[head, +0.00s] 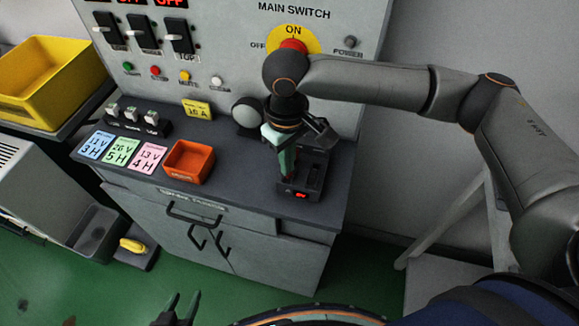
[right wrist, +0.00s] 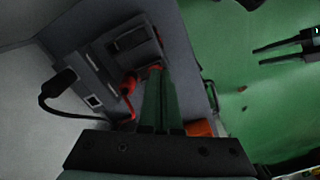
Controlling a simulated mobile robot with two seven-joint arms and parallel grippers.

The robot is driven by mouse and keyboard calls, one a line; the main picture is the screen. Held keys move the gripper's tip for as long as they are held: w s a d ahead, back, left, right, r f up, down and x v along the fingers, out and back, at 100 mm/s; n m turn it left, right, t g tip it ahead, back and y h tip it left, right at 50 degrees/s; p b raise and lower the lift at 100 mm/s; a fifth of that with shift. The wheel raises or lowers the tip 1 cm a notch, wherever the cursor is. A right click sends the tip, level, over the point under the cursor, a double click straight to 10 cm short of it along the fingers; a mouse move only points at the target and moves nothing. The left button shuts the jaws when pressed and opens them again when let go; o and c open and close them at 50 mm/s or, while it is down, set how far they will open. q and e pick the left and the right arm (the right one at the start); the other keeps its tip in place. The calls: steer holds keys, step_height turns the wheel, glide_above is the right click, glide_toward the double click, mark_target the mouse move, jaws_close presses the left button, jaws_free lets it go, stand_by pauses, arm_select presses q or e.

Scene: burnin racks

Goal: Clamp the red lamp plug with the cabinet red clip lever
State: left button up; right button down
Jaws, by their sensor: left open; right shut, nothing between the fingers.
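My right gripper (head: 285,172) points down at a small black unit with a red-lit display (head: 303,194) on the cabinet top. Its green fingers are shut and empty. In the right wrist view the fingertips (right wrist: 154,70) are at a small red piece, perhaps the red clip lever; the fingers hide most of it. Beside them, a red plug-like part (right wrist: 129,84) with a red cord sits on the unit; I cannot tell whether it is clamped. My left gripper (head: 183,298) is open and empty, low in front of the cabinet.
An orange tray (head: 188,162) stands left of the unit, beside coloured cards (head: 122,152). A black plug with a black cable (right wrist: 62,80) shows in the right wrist view. The switch panel (head: 225,60) rises behind. A yellow bin (head: 45,75) stands far left. Green floor lies in front.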

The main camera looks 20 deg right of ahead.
steer(key=shift+f, duration=1.1)
stand_by(0.7)
step_height(320, 180, up, 3)
steer(key=p, duration=0.3)
steer(key=shift+f, duration=0.1)
steer(key=shift+r+p, duration=0.3)
steer(key=shift+r, duration=0.85)
